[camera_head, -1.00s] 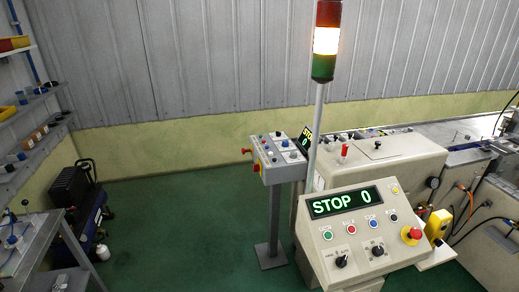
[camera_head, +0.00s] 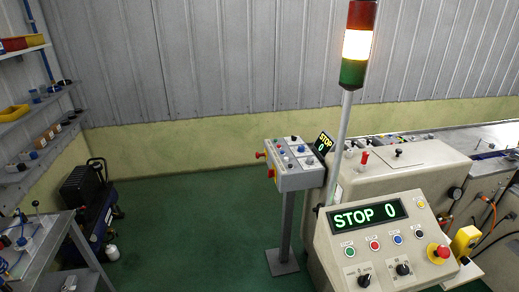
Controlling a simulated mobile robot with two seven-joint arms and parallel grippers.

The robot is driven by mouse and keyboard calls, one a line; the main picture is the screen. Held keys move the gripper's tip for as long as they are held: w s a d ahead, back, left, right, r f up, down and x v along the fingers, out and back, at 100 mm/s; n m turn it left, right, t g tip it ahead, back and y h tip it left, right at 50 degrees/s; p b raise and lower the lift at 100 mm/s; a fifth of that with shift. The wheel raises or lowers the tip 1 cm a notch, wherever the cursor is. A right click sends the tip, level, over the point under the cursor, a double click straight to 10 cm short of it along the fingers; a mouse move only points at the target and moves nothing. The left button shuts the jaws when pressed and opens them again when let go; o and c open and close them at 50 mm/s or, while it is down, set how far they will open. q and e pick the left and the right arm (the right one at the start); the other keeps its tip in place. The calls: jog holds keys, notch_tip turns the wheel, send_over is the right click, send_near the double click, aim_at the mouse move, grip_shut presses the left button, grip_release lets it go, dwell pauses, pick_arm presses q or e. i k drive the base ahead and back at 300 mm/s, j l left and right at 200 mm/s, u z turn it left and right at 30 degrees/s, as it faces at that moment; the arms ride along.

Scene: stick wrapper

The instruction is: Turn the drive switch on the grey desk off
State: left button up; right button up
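The grey desk (camera_head: 300,180) is a small sloped panel on a post, right of the middle of the head view. Its top carries several small buttons and knobs, including a blue knob (camera_head: 301,149). Red knobs stick out at its left side, one of them a red button on yellow (camera_head: 271,173). Neither of my grippers is in view.
A beige console (camera_head: 375,240) with a STOP 0 display, buttons and two black rotary switches stands in front right. A signal tower (camera_head: 357,45) glows white in its middle. A black-and-blue machine (camera_head: 90,205) and shelves stand left. The green floor (camera_head: 190,220) between is clear.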

aim_at(271, 174)
jog(key=i+j+u, duration=0.35)
jog(key=i, duration=0.65)
jog(key=i+u, duration=0.35)
jog(key=i, duration=0.6)
jog(key=i+z, duration=0.35)
jog(key=z, duration=0.15)
jog(key=i+j+z, duration=0.25)
jog(key=z, duration=0.2)
jog(key=i+j+z, duration=0.65)
jog(key=j+z, duration=0.15)
jog(key=z, duration=0.15)
jog(key=i+j+z, duration=0.2)
jog(key=j+z, duration=1.25)
jog(key=j, duration=0.15)
